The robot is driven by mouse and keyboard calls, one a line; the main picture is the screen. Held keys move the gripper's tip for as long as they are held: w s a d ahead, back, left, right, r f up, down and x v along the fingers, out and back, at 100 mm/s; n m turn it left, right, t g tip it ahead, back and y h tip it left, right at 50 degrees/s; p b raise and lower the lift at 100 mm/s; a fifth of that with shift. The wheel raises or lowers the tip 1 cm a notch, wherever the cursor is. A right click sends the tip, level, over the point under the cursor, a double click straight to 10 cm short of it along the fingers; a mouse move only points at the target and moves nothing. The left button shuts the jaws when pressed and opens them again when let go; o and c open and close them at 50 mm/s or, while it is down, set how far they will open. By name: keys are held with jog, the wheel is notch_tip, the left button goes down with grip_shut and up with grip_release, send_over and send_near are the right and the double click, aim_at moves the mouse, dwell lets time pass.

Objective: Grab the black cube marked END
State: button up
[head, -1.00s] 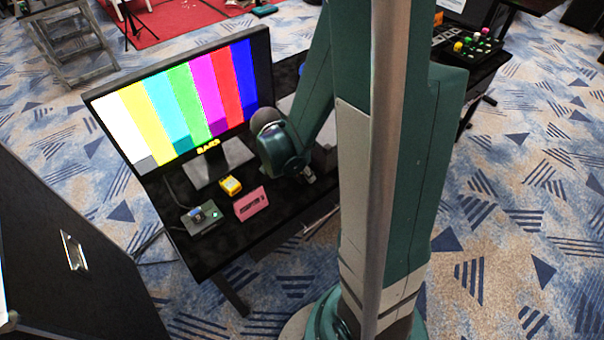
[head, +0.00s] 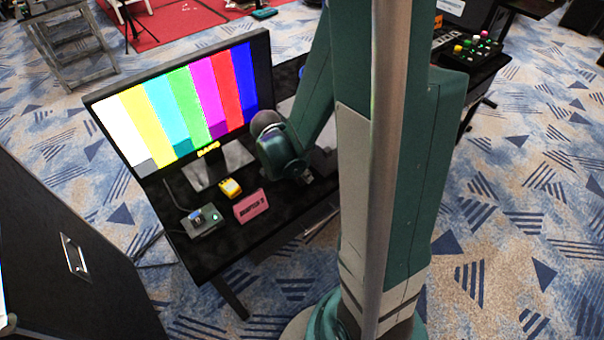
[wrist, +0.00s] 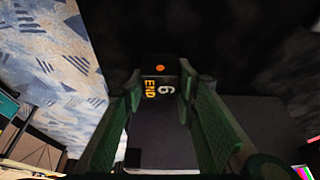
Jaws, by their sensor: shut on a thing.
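The black cube (wrist: 158,89) shows in the wrist view, with yellow END lettering, a white 6 and an orange dot above. It sits between the two green fingers of my gripper (wrist: 160,77), which is shut on it. In the head view the wrist end of my arm is over the dark table (head: 255,238), right of the monitor's foot. The fingertips are small there, and the cube cannot be made out.
The monitor (head: 185,105) with colour bars stands behind. A yellow block (head: 229,188), a pink sign (head: 250,207) and a small grey device (head: 202,220) sit left of my arm's end. A button box (head: 472,52) stands at the far right.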

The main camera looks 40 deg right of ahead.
jog(key=shift+r, duration=0.1)
jog(key=shift+r+p, duration=1.7)
jog(key=shift+r, duration=3.15)
